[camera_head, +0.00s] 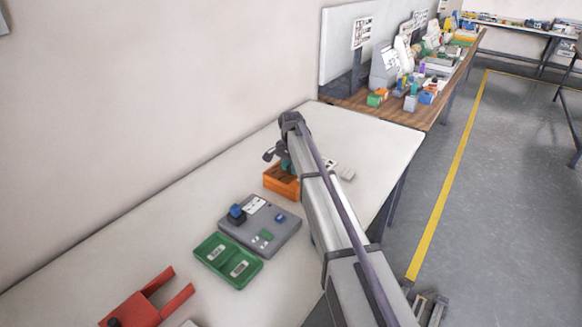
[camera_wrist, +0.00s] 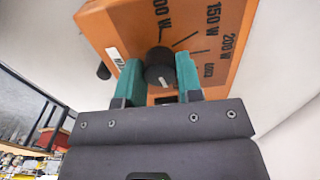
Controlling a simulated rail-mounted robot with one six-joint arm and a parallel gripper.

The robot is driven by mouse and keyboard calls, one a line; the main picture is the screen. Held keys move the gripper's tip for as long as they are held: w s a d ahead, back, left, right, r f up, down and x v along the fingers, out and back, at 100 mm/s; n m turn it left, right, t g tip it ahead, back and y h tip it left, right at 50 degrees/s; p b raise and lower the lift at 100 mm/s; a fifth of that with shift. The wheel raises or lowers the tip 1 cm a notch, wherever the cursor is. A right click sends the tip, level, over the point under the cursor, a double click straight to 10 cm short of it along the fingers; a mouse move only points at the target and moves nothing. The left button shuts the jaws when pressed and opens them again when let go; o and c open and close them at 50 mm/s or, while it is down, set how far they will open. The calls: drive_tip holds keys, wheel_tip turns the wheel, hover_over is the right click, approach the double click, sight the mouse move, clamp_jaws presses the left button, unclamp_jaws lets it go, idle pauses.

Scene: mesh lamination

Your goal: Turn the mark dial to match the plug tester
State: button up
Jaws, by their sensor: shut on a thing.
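An orange box (camera_head: 281,182) stands on the white table, partly hidden behind my arm. In the wrist view the orange box (camera_wrist: 120,28) shows black printed lines with wattage labels, among them 150 W and 200 W. A round black dial (camera_wrist: 160,74) stands out from this face. My gripper (camera_wrist: 159,66) has one teal finger on each side of the dial and is shut on it. I cannot tell for sure which thing is the plug tester.
A grey device (camera_head: 262,226) with a blue part on it and a green tray (camera_head: 228,261) lie nearer on the table. A red forked piece (camera_head: 147,301) is at the front left. A cluttered wooden table (camera_head: 425,113) stands beyond.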

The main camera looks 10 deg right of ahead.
drive_tip(key=o, duration=0.9)
wheel_tip(320, 180, up, 11)
drive_tip(key=p, duration=1.1)
drive_tip(key=shift+f, duration=0.15)
